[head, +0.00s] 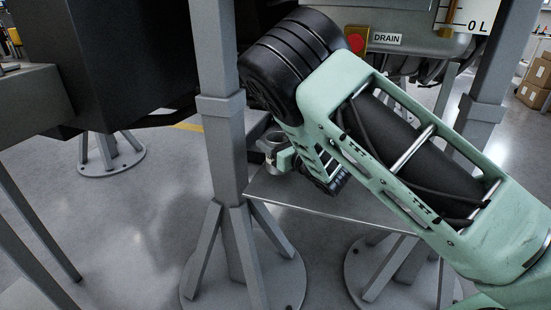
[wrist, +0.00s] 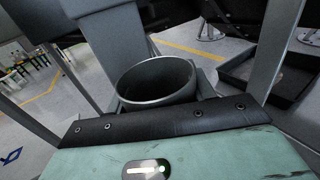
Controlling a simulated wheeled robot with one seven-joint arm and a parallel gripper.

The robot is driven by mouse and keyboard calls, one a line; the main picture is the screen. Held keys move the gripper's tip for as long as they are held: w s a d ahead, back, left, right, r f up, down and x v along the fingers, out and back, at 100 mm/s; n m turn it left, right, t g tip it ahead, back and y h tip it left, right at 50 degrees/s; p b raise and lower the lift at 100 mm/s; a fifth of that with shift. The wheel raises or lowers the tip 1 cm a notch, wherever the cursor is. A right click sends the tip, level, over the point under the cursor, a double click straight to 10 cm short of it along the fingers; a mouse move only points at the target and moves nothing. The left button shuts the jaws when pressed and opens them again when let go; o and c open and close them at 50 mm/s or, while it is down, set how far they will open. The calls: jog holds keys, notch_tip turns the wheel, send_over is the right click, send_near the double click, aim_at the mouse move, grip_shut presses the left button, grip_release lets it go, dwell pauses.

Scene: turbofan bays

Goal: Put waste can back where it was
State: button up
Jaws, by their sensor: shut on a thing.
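The waste can (head: 271,141) is a small grey metal cylinder with an open top. My gripper is shut on the can. In the wrist view the can's round rim (wrist: 157,102) and dark inside show beyond my gripper's black, bolted edge. The fingertips are hidden in that view, and the can's lower part is covered. I cannot see any content in the can.
A thin grey shelf plate (head: 330,211) lies below and right of my gripper, between grey posts (head: 222,120) with splayed feet. A red button (head: 356,42) beside a DRAIN label (head: 387,39) is above. Cardboard boxes (head: 536,82) stand far right. Open floor (head: 130,220) is at left.

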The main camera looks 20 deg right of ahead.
jog(key=shift+f+b, duration=0.35)
jog(key=shift+f, duration=1.45)
jog(key=shift+f, duration=0.25)
jog(key=o, duration=1.2)
jog(key=shift+r, duration=0.1)
jog(key=shift+r, duration=0.1)
jog(key=shift+s+d, duration=0.1)
jog(key=shift+s, duration=0.1)
jog(key=p+v, duration=0.1)
jog(key=v, duration=1)
jog(key=shift+s+d, duration=0.1)
jog(key=shift+s, duration=0.25)
